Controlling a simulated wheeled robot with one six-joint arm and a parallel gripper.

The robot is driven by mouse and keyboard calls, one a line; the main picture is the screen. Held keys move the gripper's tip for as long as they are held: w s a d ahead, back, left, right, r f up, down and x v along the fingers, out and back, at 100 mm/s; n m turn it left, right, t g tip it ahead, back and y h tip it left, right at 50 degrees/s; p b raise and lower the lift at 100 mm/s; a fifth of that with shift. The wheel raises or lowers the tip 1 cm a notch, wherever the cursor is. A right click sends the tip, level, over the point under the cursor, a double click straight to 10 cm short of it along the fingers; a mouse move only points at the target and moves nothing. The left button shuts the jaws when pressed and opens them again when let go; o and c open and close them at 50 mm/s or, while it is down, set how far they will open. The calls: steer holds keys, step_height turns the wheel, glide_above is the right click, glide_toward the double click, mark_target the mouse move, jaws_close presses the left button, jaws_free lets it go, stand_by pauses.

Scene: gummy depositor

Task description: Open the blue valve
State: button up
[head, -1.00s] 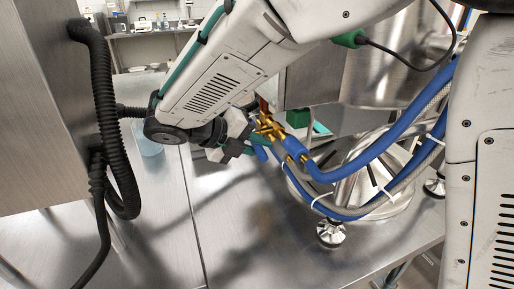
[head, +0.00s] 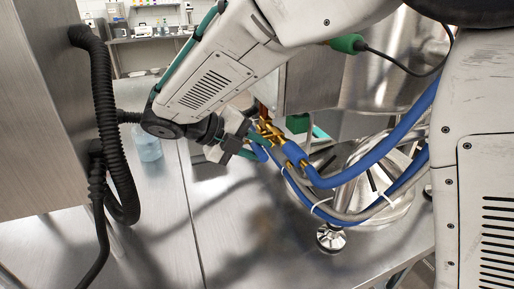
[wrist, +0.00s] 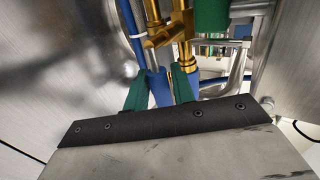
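The brass valve fitting (head: 267,130) is at the middle of the head view, below the steel machine; it also shows at the top of the wrist view (wrist: 166,33). A blue part (wrist: 161,88), seemingly the valve's handle, hangs below the brass. My gripper (head: 253,146) is right beside the fitting. In the wrist view its two green fingers (wrist: 160,82) stand apart, with the blue part between or just behind them. I cannot tell whether they touch it. More blue shows beyond the right finger. The arm and fingers partly hide the handle in the head view.
Thick blue hoses (head: 380,155) and a grey hose curve right of the valve, close to my gripper. A steel cabinet with black ribbed hoses (head: 112,130) stands at left. A bluish bottle (head: 147,145) sits behind my arm. The steel table's front (head: 240,245) is clear.

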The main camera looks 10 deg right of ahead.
steer(key=shift+o, duration=0.7)
steer(key=v, duration=0.8)
steer(key=shift+d+f, duration=0.1)
steer(key=shift+d, duration=0.05)
